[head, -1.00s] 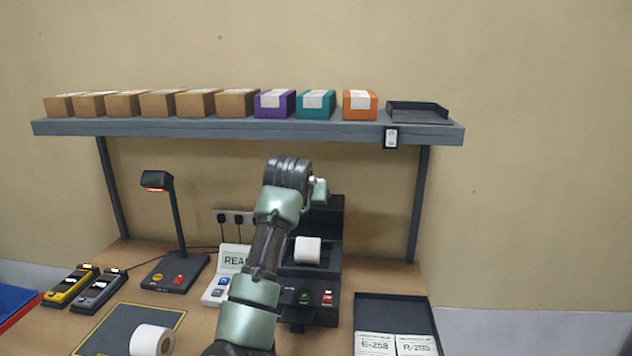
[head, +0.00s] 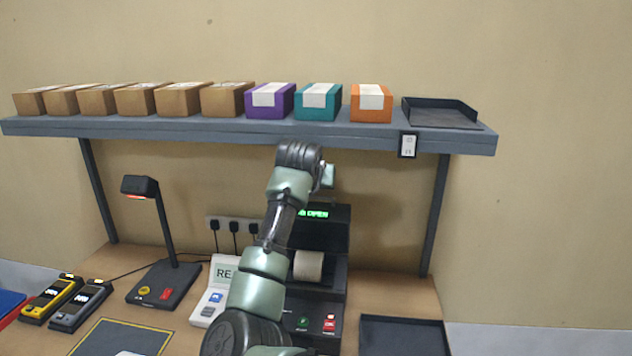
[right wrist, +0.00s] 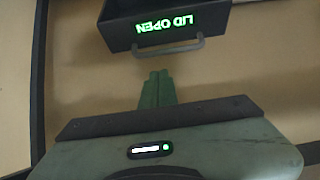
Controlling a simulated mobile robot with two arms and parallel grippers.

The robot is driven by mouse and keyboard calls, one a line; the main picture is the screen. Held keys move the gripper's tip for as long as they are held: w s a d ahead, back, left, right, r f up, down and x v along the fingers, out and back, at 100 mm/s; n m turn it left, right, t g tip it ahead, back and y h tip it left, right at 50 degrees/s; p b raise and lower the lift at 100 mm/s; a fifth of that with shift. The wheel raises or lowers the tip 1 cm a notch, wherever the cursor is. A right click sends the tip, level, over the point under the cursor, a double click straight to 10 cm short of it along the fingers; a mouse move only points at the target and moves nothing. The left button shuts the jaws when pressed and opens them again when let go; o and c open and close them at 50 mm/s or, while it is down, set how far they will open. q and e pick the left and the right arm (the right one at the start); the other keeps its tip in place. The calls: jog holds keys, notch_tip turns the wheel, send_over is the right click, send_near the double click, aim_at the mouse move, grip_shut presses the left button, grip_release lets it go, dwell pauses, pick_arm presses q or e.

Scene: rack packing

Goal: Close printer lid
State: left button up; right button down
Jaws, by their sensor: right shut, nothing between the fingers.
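The black label printer (head: 326,310) stands on the table with its lid (head: 335,231) raised. A green display on the lid reads "OPEN" in the head view. A white label roll (head: 308,266) sits inside the printer. In the right wrist view the lid (right wrist: 120,30) appears upside down, reading "LID OPEN", with a grey bar handle (right wrist: 170,47). My right gripper (right wrist: 159,73) is shut and empty, its fingertips close to the handle with a visible gap in the picture.
A shelf (head: 250,132) with several boxes spans above the printer. A scanner stand (head: 168,280) and a white device (head: 212,303) stand to the left. A dark tray (head: 405,337) lies to the right. Plug sockets (head: 232,224) are on the wall behind.

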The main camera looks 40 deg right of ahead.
aim_at(319, 197)
jog(key=p+x, duration=0.2)
jog(key=x, duration=0.5)
jog(key=shift+d, duration=0.2)
jog(key=shift+w+d+f+p, duration=0.1)
jog(key=shift+f+p, duration=0.05)
jog(key=shift+p, duration=0.15)
jog(key=shift+f, duration=0.1)
